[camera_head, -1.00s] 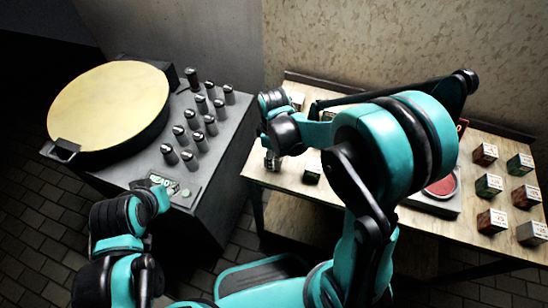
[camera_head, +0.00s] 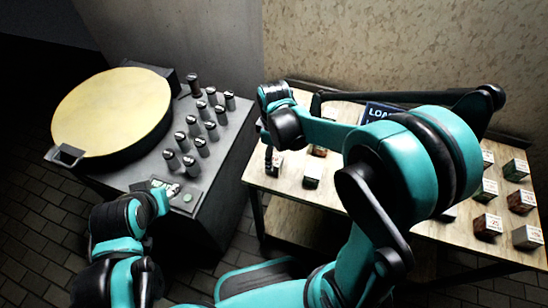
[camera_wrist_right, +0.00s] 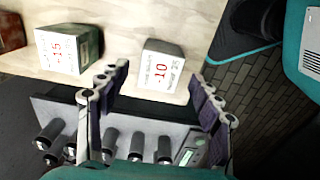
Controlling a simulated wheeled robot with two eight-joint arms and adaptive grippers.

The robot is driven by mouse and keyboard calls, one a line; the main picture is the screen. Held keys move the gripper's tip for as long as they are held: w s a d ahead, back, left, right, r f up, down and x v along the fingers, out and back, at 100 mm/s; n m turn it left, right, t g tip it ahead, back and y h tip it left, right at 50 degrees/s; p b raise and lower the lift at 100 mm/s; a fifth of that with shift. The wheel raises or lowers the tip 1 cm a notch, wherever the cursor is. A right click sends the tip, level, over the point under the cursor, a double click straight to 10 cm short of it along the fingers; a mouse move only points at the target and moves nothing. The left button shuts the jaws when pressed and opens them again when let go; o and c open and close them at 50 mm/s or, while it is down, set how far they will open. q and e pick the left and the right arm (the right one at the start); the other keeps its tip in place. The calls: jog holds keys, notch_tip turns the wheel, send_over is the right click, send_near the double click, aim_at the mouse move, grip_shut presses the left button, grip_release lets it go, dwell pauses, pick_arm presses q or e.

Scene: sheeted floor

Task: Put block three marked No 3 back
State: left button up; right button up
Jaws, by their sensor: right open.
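No block shows a readable No 3 mark. In the right wrist view, a pale block with a red -10 (camera_wrist_right: 161,66) stands on the wooden table just beyond my right gripper (camera_wrist_right: 160,100). The jaws are open and empty, one finger each side of the view below the block. A green-sided block with a red -15 (camera_wrist_right: 68,48) stands to its left. In the head view my right gripper (camera_head: 269,150) is over the table's left end, near small blocks (camera_head: 312,175). My left gripper (camera_head: 152,197) is by the grey console's button panel; its jaws are not clear.
The grey console (camera_head: 225,125) carries several upright dark cylinders (camera_head: 192,132) and a round yellow disc (camera_head: 112,112). More blocks (camera_head: 488,226) stand at the table's right. A dark sign reading LOA (camera_head: 378,112) is partly hidden behind my right arm.

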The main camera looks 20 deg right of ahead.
notch_tip(320, 180, up, 7)
jog(key=shift+f+p, duration=0.1)
jog(key=shift+p, duration=0.85)
jog(key=s+d+r+m+t, duration=0.4)
jog(key=s+r+m+t, duration=0.2)
jog(key=s+m, duration=0.4)
jog(key=shift+s+d+m+t, duration=0.15)
jog(key=shift+d+m+t, duration=0.2)
jog(key=shift+m+t, duration=0.25)
